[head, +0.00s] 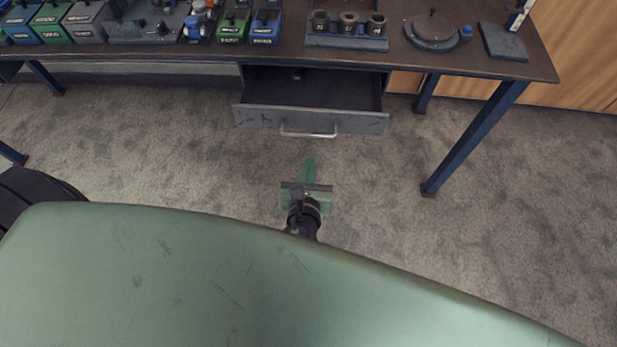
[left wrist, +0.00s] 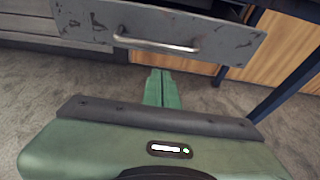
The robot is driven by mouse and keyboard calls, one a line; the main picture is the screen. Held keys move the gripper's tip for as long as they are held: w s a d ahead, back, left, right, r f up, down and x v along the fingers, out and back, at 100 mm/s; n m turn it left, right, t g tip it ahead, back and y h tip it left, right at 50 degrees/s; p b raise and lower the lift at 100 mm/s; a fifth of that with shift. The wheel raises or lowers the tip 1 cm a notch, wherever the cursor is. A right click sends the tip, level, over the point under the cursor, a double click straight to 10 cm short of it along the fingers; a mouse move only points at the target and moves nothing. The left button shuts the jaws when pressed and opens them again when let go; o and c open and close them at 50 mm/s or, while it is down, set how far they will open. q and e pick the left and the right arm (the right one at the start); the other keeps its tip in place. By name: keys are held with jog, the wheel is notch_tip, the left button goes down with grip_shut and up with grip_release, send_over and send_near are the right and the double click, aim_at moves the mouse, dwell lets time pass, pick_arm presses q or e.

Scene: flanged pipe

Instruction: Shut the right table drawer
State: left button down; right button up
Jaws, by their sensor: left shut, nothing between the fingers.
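The right table drawer (head: 314,104) is a grey metal drawer under the workbench, pulled out so that its dark inside shows. Its front has a silver bar handle (head: 309,134). In the left wrist view the drawer front (left wrist: 226,42) and handle (left wrist: 156,42) fill the top. My left gripper (head: 309,166) is green, shut and empty, in front of the drawer and apart from the handle. Its closed fingers also show in the left wrist view (left wrist: 161,90), pointing toward the drawer front below the handle. My right gripper does not show.
The dark workbench top (head: 290,53) carries several bins, a block with cups (head: 347,30) and a round dial (head: 432,30). A blue table leg (head: 475,138) stands right of the drawer. The carpet (head: 190,150) before the drawer is clear.

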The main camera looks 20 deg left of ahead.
pick_arm(q)
send_near(314, 122)
jog(key=f, duration=0.1)
jog(key=w+f+p, duration=0.1)
jog(key=f, duration=0.1)
jog(key=shift+w+a, duration=0.1)
jog(key=shift+a, duration=0.1)
jog(key=w, duration=0.1)
jog(key=w+a+p, duration=0.1)
jog(key=w, duration=0.3)
jog(key=shift+a+r+p, duration=0.2)
jog(key=shift+r+p, duration=0.1)
jog(key=shift+p, duration=0.05)
jog(key=w, duration=0.2)
jog(key=w+a, duration=0.1)
jog(key=w, duration=0.2)
jog(key=w+a, duration=0.1)
jog(key=w, duration=0.2)
jog(key=shift+a+f, duration=0.15)
jog(key=shift+f, duration=0.2)
jog(key=shift+w+a, duration=0.15)
jog(key=shift+w, duration=0.1)
jog(key=shift+r, duration=0.25)
jog(key=shift+a, duration=0.1)
